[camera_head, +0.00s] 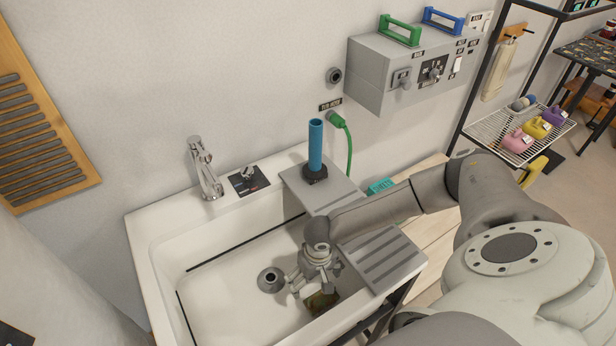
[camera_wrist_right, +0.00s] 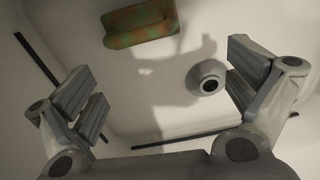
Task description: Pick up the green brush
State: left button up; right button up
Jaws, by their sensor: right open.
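The green brush (camera_head: 322,301) appears to be the mottled green and brown block lying in the white sink, near its front right part. In the right wrist view the same block (camera_wrist_right: 140,23) lies at the top, beyond the fingers, with its upper edge near the frame border. My right gripper (camera_head: 313,283) is over the sink basin, just above and behind the block, and partly hides it. In the wrist view the gripper (camera_wrist_right: 165,85) has its fingers wide apart with nothing between them. My left gripper is not in view.
The sink (camera_head: 215,280) has a drain (camera_head: 271,279), a tap (camera_head: 204,168) and high walls around the gripper. A grey ridged board (camera_head: 375,258) lies across its right side. A blue upright tube (camera_head: 315,145) stands at the back. A grey control box (camera_head: 410,75) hangs on the wall.

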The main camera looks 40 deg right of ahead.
jog(key=shift+s+d+f, duration=0.2)
jog(key=shift+s+d, duration=0.05)
jog(key=shift+s, duration=0.25)
jog(key=shift+s+d+f, duration=0.15)
jog(key=shift+s+d, duration=0.1)
jog(key=shift+s, duration=0.2)
send_over(322, 299)
jog(key=shift+n, duration=0.3)
jog(key=f, duration=0.4)
jog(key=shift+a+f, duration=0.2)
jog(key=shift+f, duration=0.4)
jog(key=shift+w+d+f, duration=0.1)
jog(key=shift+f, duration=0.4)
notch_tip(322, 299, down, 3)
jog(key=shift+f, duration=0.1)
jog(key=shift+d+f, duration=0.1)
jog(key=shift+f, duration=0.45)
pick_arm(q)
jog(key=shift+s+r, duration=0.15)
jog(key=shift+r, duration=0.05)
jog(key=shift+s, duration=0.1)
